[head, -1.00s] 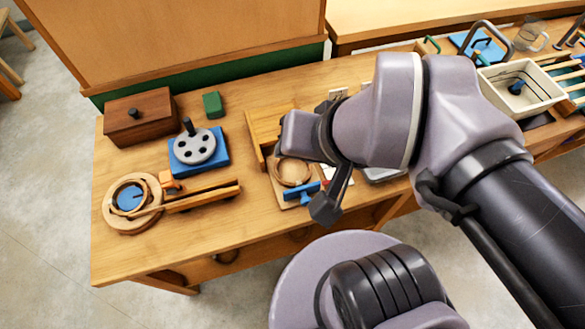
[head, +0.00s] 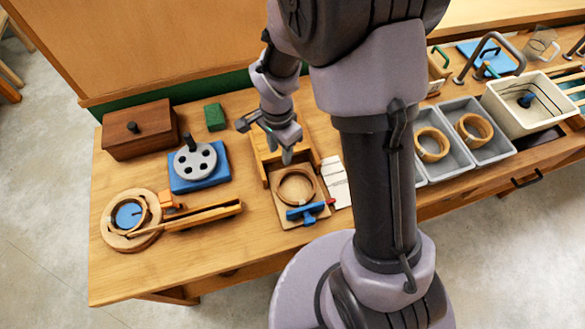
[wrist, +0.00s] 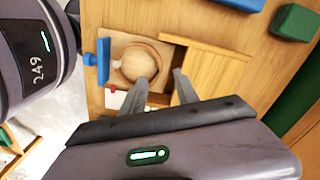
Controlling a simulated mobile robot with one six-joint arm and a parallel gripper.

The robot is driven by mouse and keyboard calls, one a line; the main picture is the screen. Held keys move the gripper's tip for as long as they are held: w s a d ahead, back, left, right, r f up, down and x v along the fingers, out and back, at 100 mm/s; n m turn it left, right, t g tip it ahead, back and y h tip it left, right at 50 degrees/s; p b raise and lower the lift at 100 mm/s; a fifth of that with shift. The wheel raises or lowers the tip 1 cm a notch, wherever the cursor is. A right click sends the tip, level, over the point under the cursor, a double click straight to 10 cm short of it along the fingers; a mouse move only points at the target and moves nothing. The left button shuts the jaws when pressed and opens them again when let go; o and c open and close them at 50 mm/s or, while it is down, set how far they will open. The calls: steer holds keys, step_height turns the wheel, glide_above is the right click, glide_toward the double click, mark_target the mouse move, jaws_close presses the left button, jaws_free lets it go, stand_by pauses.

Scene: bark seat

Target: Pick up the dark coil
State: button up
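No plainly dark coil stands out. A brown ring-shaped coil (head: 278,188) lies on a small wooden board (head: 286,217) in front of an open wooden box (head: 262,165). It looks somewhat darker than two tan coils (head: 432,158) in the grey bins. The brown coil also shows in the wrist view (wrist: 118,66), left of my fingertips. My gripper (head: 268,141) hangs over the wooden box, behind the coil. In the wrist view its two fingers (wrist: 162,82) stand apart with nothing seen between them.
A blue clamp (head: 304,212) lies at the board's front edge. Grey bins (head: 458,165) stand right of my arm. A brown lidded box (head: 150,122), a blue block with a grey disc (head: 203,185) and a round wooden piece (head: 112,217) stand left. Some bench is bare at the front left.

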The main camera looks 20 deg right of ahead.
steer(key=b, duration=0.2)
glide_above(282, 175)
step_height(282, 175, down, 6)
steer(key=shift+w+f, duration=0.15)
steer(key=shift+f, duration=0.1)
steer(key=f+b, duration=0.1)
steer(key=f, duration=0.1)
steer(key=f+b, duration=0.2)
steer(key=f, duration=0.1)
steer(key=shift+s+f, duration=0.2)
steer(key=shift+f, duration=0.1)
steer(key=shift+r, duration=0.15)
jaws_close()
